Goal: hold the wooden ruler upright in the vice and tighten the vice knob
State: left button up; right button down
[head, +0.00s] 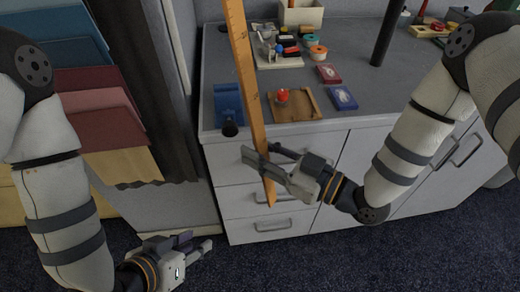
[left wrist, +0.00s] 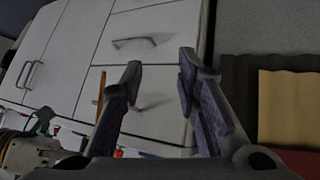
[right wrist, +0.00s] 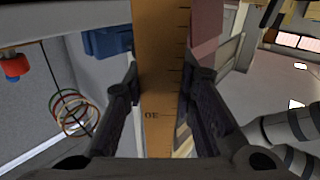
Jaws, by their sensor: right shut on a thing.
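The wooden ruler (head: 246,70) stands near upright, leaning a little, in front of the table edge. My right gripper (head: 264,160) is shut on it near its lower end. The ruler (right wrist: 162,60) also shows between the fingers in the right wrist view. The blue vice (head: 228,98) is at the table's front left edge, with its dark knob (head: 230,128) facing front. The ruler is apart from it, to its right in the head view. The vice also shows in the right wrist view (right wrist: 108,40). My left gripper (head: 198,245) is open and empty, low in front of the drawers.
A wooden tray (head: 305,103) with a red object and two card boxes (head: 328,74) lie right of the vice. Tape rolls (head: 318,52) and small items stand behind. A dark post (head: 390,35) rises at the back. Hanging cloths (head: 95,110) are at left.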

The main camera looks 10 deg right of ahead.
pick_arm(q)
jog(key=s+a+f+n+g+y, duration=0.2)
jog(key=s+a+f+g, duration=0.1)
jog(key=s+a, duration=0.3)
jog(key=s+a+f+n+g+y, duration=0.2)
jog(key=s+a+g, duration=0.3)
jog(key=s, duration=0.6)
jog(key=shift+s+a+f+y, duration=0.25)
jog(key=shift+a+f+y, duration=0.15)
jog(key=shift+a+f, duration=0.4)
jog(key=shift+d+f, duration=0.1)
jog(key=shift+d, duration=0.05)
pick_arm(e)
jog(key=shift+d+r, duration=0.15)
jog(key=shift+d, duration=0.2)
pick_arm(q)
jog(key=shift+w+r, duration=0.35)
jog(key=shift+w, duration=0.1)
pick_arm(e)
jog(key=s+d+r+m+t+h, duration=0.1)
jog(key=d+r+m+t+h, duration=0.1)
jog(key=d, duration=0.3)
jog(key=s+d+r+m+t+h, duration=0.2)
jog(key=d+r, duration=0.2)
jog(key=d, duration=0.2)
jog(key=shift+s+d+r+h, duration=0.15)
jog(key=shift+d+r+h, duration=0.1)
jog(key=shift+r+h, duration=0.15)
